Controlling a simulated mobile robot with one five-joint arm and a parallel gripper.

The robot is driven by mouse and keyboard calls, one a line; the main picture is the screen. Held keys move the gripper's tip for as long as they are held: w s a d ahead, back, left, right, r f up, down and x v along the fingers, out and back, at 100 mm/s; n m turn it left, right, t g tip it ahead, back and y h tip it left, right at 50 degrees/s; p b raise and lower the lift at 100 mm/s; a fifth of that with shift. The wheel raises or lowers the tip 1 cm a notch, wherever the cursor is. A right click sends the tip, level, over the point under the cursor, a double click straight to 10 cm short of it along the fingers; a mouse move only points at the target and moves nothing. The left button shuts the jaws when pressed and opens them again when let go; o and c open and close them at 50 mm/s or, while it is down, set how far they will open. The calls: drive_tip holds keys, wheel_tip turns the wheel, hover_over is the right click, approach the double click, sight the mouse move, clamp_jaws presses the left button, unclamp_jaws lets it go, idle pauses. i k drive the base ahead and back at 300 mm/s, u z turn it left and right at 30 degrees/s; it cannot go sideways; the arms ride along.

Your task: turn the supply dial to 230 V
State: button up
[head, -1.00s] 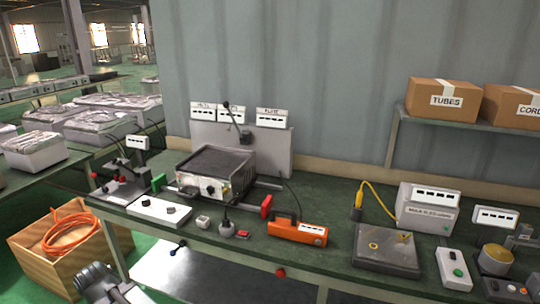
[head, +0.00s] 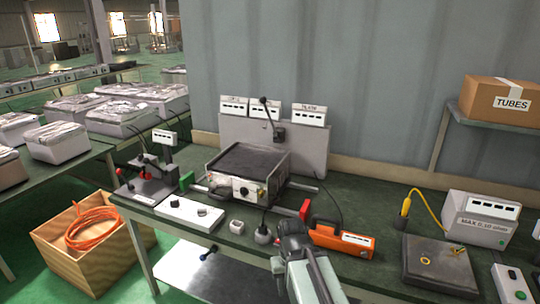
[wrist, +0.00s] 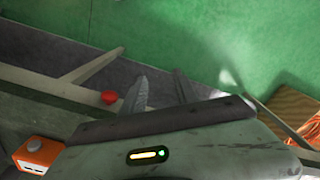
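A white control box (head: 190,212) with two dark knobs lies near the bench's front left. A heater unit (head: 246,170) with a dark top stands behind it, with a round dial (head: 243,191) on its pale front panel. I cannot tell which knob is the supply dial, and the markings are too small to read. My gripper (head: 292,238) is at the bench's front edge, right of both and apart from them. In the wrist view its two fingers (wrist: 160,90) are spread with nothing between them.
An orange device (head: 342,240) lies just right of my gripper and shows in the wrist view (wrist: 38,155). A dark round-based item (head: 263,234) and a small white block (head: 237,227) stand left of it. A wooden crate (head: 95,250) with orange cable stands on the floor.

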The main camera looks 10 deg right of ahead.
sight(174, 204)
drive_tip(key=k, duration=0.6)
drive_tip(key=u, duration=0.4)
drive_tip(key=i, duration=1.6)
drive_tip(key=u, duration=0.3)
